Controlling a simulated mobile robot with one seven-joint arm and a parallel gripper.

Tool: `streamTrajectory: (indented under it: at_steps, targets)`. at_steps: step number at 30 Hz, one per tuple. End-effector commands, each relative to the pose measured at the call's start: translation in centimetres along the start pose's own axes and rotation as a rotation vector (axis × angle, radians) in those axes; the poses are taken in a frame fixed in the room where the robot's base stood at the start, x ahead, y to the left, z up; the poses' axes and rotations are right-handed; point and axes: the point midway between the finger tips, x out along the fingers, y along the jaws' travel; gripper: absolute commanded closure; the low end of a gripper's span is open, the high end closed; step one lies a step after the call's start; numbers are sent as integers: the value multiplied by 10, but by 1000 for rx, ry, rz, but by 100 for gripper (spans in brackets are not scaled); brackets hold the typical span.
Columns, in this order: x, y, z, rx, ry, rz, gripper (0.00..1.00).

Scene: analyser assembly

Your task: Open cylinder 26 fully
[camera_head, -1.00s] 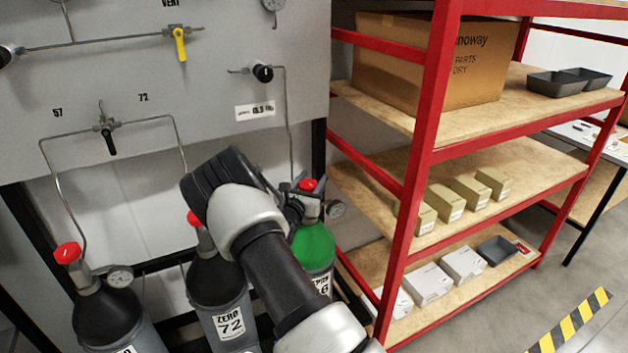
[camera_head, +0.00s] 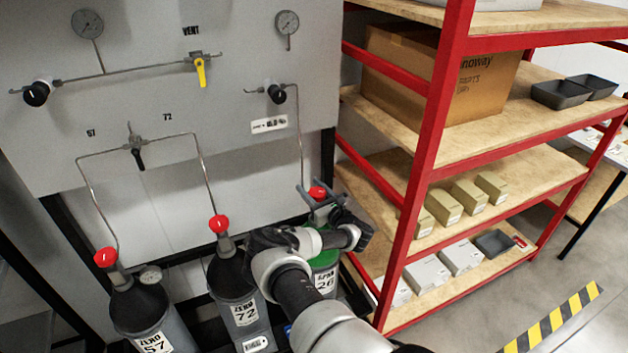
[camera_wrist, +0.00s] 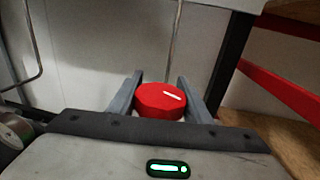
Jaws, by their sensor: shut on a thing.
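Cylinder 26 (camera_head: 325,279) is the green one at the right of the row, its label partly showing beside my arm. Its red valve knob (camera_head: 318,192) is on top and also shows in the wrist view (camera_wrist: 159,101), with a white mark pointing to the right and slightly down. My gripper (camera_head: 319,195) is at the knob from above, and in the wrist view its two grey fingers (camera_wrist: 159,97) stand on either side of the knob, shut on it. The cylinder's neck and gauge are largely hidden by my wrist.
Black-topped cylinders 72 (camera_head: 233,287) and 57 (camera_head: 140,312) stand to the left with red knobs. The grey panel (camera_head: 60,150) with pipes and valves rises behind. A red-framed shelf (camera_head: 427,130) with boxes stands close on the right.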

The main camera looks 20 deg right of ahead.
Motion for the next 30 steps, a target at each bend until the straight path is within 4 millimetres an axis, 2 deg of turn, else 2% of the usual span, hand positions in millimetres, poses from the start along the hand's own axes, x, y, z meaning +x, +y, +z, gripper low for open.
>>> streamTrajectory:
  at_steps: [18, 30]
  targets:
    - [-6, 20, -11, -1, -5, 585, 78]
    - [-12, 28, -8, -2, -6, 840, 78]
